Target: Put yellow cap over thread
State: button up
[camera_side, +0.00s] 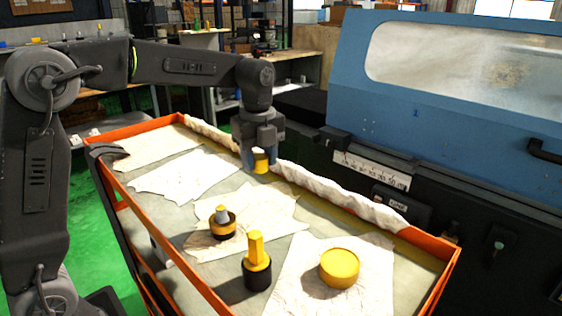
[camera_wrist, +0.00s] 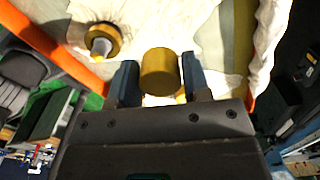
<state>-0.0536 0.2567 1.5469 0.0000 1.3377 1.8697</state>
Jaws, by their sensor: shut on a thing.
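My gripper (camera_side: 262,168) is shut on a small yellow cap (camera_side: 261,161) and holds it above the tray, near its back edge. In the wrist view the yellow cap (camera_wrist: 160,70) sits between the two fingers of my gripper (camera_wrist: 160,82). A part with a grey upright thread (camera_side: 222,213) and a yellow and black round base stands on a cloth, closer to the camera than my gripper. The same threaded part (camera_wrist: 102,43) shows at the upper left of the wrist view, apart from the cap. Its thread is uncovered.
A black-based part with a tall yellow top (camera_side: 257,262) and a wide yellow round piece (camera_side: 339,267) stand near the front. An orange-rimmed tray (camera_side: 449,262) holds them, with white cloths (camera_side: 185,176). A rolled cloth (camera_side: 330,190) lines its back edge. A blue machine (camera_side: 420,110) stands behind.

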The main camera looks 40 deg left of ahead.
aim_at(220, 207)
jog(key=s, duration=1)
jog(key=shift+s+a, duration=0.1)
jog(key=shift+a, duration=0.3)
jog(key=shift+f, duration=0.15)
jog(key=shift+f, duration=3.2)
jog(key=shift+f, duration=0.15)
jog(key=o, duration=1)
notch_tip(220, 207, up, 14)
